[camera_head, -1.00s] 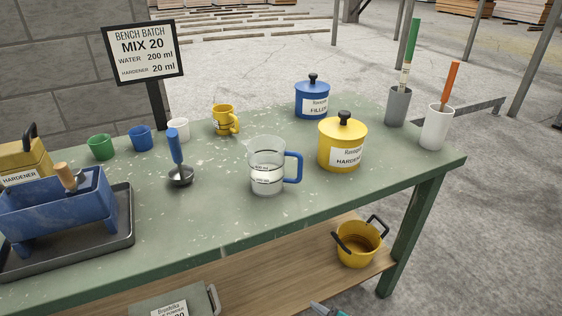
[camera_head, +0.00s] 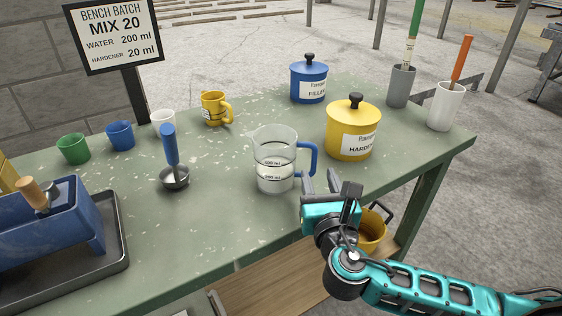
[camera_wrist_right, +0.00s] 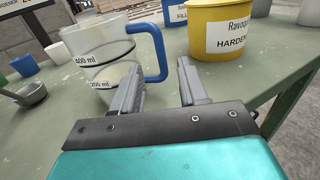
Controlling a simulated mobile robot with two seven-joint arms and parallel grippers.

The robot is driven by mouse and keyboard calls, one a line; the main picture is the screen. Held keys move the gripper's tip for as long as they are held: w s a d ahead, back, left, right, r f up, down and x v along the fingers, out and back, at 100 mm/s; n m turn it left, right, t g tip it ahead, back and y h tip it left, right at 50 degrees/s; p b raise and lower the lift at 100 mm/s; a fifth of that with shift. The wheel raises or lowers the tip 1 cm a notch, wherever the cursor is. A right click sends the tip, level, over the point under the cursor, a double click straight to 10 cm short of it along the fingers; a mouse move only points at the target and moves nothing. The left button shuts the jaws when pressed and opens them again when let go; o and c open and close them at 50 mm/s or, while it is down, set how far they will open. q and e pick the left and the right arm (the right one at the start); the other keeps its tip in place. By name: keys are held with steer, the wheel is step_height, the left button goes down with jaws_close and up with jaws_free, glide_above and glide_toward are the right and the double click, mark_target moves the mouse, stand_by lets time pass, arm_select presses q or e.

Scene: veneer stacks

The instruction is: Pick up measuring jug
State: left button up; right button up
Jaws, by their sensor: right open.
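The measuring jug (camera_head: 273,160) is clear, with dark volume marks and a blue handle (camera_head: 313,159) on its right side. It stands upright on the green bench. My right gripper (camera_head: 320,182) is open and empty, just in front of and to the right of the jug, near the handle. In the right wrist view the jug (camera_wrist_right: 97,55) is at upper left. Its blue handle (camera_wrist_right: 160,50) is ahead of the open fingers (camera_wrist_right: 160,78), apart from them as far as I can tell. My left gripper is not in view.
A yellow hardener pot (camera_head: 354,130) stands close to the right of the jug. A blue filler pot (camera_head: 308,82) and yellow mug (camera_head: 215,108) are behind. A metal ladle with a blue handle (camera_head: 170,146) stands left. The bench's front edge (camera_head: 260,260) is clear.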

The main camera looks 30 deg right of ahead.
mark_target(315, 164)
steer(key=x, duration=0.8)
steer(key=shift+w+d+f+b, duration=0.15)
steer(key=shift+d+b, duration=0.05)
steer(key=shift+b, duration=0.15)
jaws_close()
